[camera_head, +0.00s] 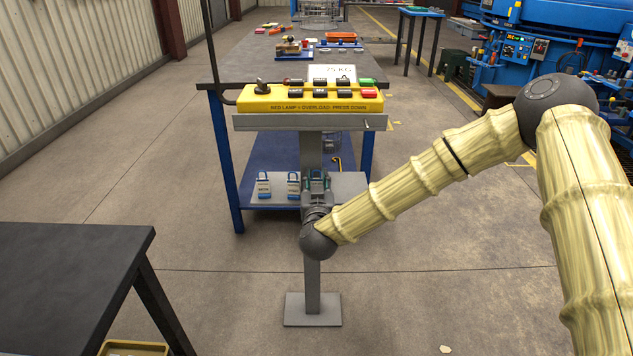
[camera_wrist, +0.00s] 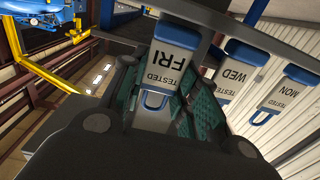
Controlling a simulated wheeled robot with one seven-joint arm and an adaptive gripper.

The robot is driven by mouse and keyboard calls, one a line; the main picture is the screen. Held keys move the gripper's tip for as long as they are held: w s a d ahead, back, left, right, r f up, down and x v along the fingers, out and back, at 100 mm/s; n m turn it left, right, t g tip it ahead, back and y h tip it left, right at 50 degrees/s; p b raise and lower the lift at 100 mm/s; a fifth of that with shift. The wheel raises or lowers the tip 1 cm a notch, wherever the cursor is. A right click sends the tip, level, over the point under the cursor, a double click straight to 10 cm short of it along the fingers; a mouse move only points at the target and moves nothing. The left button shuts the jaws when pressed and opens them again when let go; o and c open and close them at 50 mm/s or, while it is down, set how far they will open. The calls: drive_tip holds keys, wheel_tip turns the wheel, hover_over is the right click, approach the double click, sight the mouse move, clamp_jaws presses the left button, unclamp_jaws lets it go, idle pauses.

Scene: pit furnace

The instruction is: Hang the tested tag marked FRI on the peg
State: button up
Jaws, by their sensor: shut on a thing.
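The FRI tag (camera_wrist: 172,62) is a white TESTED tag with a blue end and a blue loop. In the wrist view it appears upside down between my gripper's fingers (camera_wrist: 155,100), which are shut on it. I cannot tell whether its blue end still touches the grey shelf. In the head view my gripper (camera_head: 317,184) is at the grey shelf (camera_head: 345,187) on the stand and mostly hides this tag. The WED tag (camera_wrist: 238,70) and the MON tag (camera_wrist: 288,94) stand beside it, also in the head view to the left of my gripper. I cannot make out the peg for certain.
A yellow control box (camera_head: 310,98) sits on the stand above the shelf, over a grey ledge (camera_head: 260,122) with a small pale part (camera_head: 367,125) near its right end. A long workbench (camera_head: 235,60) stands behind. A dark table (camera_head: 70,270) is at lower left.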

drive_tip(key=shift+f, duration=0.25)
drive_tip(key=o, duration=0.9)
drive_tip(key=shift+f+b, duration=0.15)
drive_tip(key=shift+b, duration=0.45)
drive_tip(key=s, duration=0.3)
drive_tip(key=s+p, duration=0.1)
drive_tip(key=s, duration=0.3)
drive_tip(key=s+p, duration=0.1)
drive_tip(key=s, duration=0.2)
drive_tip(key=shift+s+d+r, duration=0.3)
drive_tip(key=shift+s+r, duration=0.05)
drive_tip(key=shift+s, duration=0.05)
